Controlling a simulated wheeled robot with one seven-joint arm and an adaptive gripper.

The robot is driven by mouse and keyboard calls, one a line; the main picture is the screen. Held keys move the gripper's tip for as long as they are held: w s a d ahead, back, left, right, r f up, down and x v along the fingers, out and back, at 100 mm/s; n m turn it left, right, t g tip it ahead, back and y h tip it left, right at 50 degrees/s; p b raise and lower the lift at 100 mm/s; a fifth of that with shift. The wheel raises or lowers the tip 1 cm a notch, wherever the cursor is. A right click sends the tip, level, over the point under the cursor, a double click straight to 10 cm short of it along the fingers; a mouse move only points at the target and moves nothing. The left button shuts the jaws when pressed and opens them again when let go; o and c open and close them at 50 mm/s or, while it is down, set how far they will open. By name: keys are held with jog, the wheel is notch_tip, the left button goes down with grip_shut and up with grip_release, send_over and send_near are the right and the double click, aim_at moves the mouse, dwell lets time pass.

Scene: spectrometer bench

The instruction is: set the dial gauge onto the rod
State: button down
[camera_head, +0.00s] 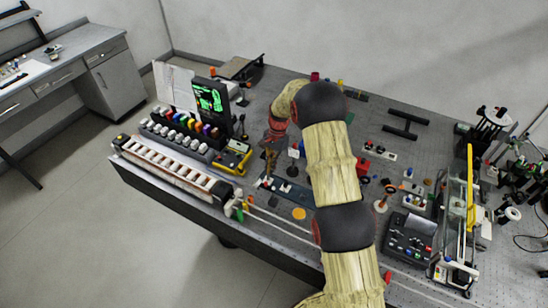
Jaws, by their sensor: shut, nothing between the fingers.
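My gripper (269,170) points down over the left-middle part of the bench, small and dark in the picture. Its fingers look closed, with nothing visible between them. It is above or beside a dark plate (287,190) with small posts; I cannot tell whether they touch. I cannot pick out the dial gauge for certain. A flat orange disc (299,213) lies near the front edge, and a small round piece on a stem (381,205) stands right of my arm. Which upright is the rod is too small to tell. My arm hides the bench's middle.
A long rack (172,168) lies along the front left edge, with a row of coloured-capped bottles (185,133) and a lit screen (211,100) behind it. A yellow-framed stand (470,205) and a dark box (410,236) crowd the right. Bare bench (365,112) shows behind my arm.

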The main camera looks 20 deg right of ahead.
jog(key=shift+s+a+f, duration=0.1)
jog(key=shift+s+a, duration=0.7)
jog(key=shift+a, duration=0.25)
